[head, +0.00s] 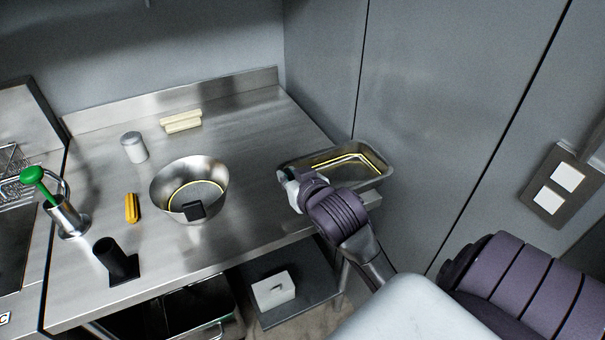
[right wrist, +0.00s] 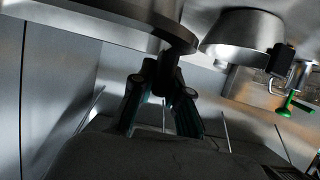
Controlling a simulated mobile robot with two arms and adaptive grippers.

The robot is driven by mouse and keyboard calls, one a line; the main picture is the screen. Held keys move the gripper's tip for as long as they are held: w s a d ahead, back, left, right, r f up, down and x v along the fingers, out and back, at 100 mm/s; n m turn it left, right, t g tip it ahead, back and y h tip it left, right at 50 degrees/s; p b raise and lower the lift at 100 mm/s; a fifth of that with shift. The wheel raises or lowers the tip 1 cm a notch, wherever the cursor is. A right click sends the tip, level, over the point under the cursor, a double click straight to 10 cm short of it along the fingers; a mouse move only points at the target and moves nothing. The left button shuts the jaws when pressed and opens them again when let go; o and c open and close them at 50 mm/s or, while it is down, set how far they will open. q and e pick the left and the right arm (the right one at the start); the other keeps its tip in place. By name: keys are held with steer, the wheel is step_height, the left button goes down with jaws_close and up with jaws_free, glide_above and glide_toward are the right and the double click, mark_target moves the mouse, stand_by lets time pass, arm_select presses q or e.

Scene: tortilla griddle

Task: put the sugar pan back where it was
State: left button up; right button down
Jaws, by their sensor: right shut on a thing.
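The sugar pan, a shallow rectangular metal pan (head: 376,166) with yellowish lines inside, is at the counter's right end, near the grey wall panel. Much of it lies beyond the counter's right edge; I cannot tell whether it touches the counter. My right gripper (head: 291,186) is shut on the pan's near-left side, and my wrist hides part of that side. In the right wrist view, the gripper fingers (right wrist: 163,72) meet the pan's rim, and its metal side (right wrist: 130,14) spans the top. My left gripper is not in view.
A round metal bowl (head: 190,168) with a black clip stands mid-counter. Left of it are a yellow item (head: 131,208), a grey canister (head: 134,147), a black holder (head: 116,260) and a green-topped pump (head: 65,212). Pale sticks (head: 181,121) lie behind. The counter's right part (head: 258,145) is clear.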

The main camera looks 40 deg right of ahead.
steer(key=shift+w+d+r, duration=0.1)
steer(key=shift+w+r, duration=0.1)
steer(key=shift+w, duration=0.25)
steer(key=w+f+p, duration=0.2)
steer(key=w+f, duration=0.8)
steer(key=shift+w+f, duration=0.1)
steer(key=shift+w, duration=0.25)
steer(key=shift+f, duration=0.2)
steer(key=shift+a, duration=0.2)
steer(key=shift+f, duration=0.15)
steer(key=c, duration=1.2)
jaws_free()
steer(key=shift+o, duration=0.2)
